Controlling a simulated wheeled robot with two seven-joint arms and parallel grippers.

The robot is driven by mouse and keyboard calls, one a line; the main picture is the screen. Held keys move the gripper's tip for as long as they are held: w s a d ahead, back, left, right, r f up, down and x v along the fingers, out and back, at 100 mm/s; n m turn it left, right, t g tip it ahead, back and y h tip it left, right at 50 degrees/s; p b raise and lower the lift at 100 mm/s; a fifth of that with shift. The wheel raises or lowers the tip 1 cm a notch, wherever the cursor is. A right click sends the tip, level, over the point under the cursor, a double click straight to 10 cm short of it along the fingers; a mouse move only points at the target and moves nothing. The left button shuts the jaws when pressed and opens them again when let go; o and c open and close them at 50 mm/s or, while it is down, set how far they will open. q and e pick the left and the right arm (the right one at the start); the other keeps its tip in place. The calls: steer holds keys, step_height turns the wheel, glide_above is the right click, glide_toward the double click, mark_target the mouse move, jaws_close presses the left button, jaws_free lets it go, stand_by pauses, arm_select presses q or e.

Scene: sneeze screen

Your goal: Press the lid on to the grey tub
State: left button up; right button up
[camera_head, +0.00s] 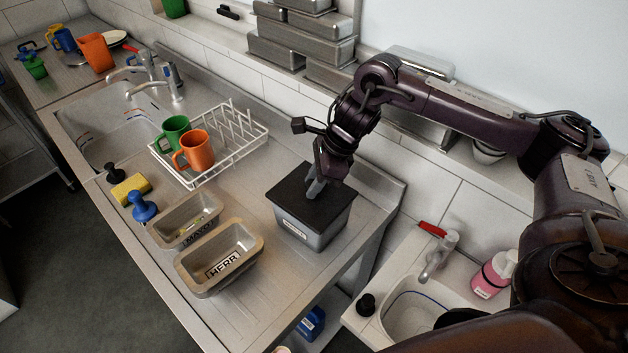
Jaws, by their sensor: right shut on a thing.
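The grey tub (328,232) stands on the steel worktop near its right end, with a small white label on its front. The dark, flat lid (288,192) lies over the tub's top. It looks about level with the rim, but I cannot tell whether it is fully seated. My right gripper (314,188) points down at the middle of the lid and is shut on it. The part between its fingers is hidden. My left gripper is not in view.
Two open tubs, labelled MAYO (172,229) and HERB (228,282), stand left of the grey tub. A white dish rack (238,158) holds a green and an orange mug. Stacked metal pans (305,40) line the back shelf. A hand basin (412,312) lies to the right.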

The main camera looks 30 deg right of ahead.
mark_target(327, 192)
steer(key=shift+f+b, duration=0.25)
steer(key=shift+b, duration=0.1)
steer(key=shift+b, duration=0.6)
stand_by(1.6)
steer(key=shift+f+b, duration=0.65)
steer(key=shift+f, duration=0.05)
stand_by(0.5)
steer(key=o, duration=1)
steer(key=shift+o, duration=0.2)
steer(key=shift+p+v, duration=1.85)
steer(key=shift+v, duration=1.7)
steer(key=shift+f, duration=0.1)
